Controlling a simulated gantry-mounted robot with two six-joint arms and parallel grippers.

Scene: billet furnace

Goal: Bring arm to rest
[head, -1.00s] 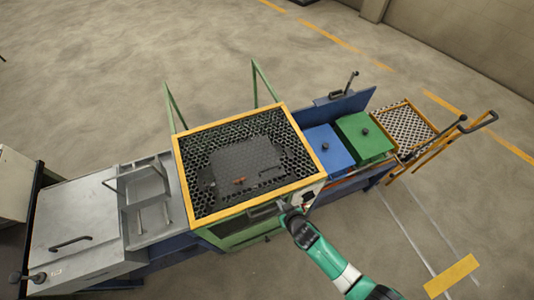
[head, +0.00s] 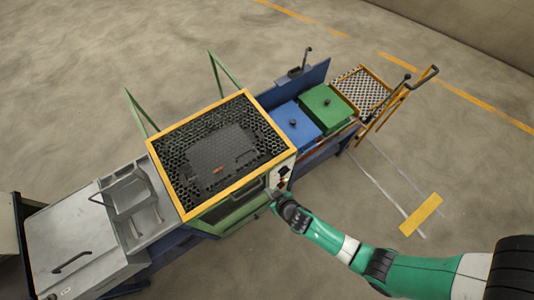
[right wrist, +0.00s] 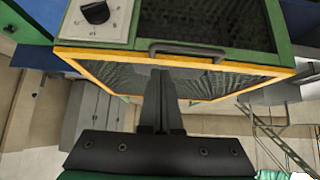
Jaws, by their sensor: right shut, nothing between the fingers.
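My right arm, green and white, comes in from the lower right in the head view. Its gripper (head: 273,194) is at the front right corner of the yellow-framed furnace (head: 166,178), near the control panel. In the right wrist view the right gripper (right wrist: 160,75) has its dark fingers together with nothing between them. The furnace's grey handle (right wrist: 188,49) and the dial (right wrist: 95,12) on its panel lie beyond the fingertips. I cannot tell whether the fingertips touch the frame. My left gripper is not in view.
A blue box (head: 297,127) and a green box (head: 324,108) stand right of the furnace, with a perforated tray (head: 361,92) past them. A grey metal bench (head: 70,240) adjoins on the left. The floor in front, at lower right, is open.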

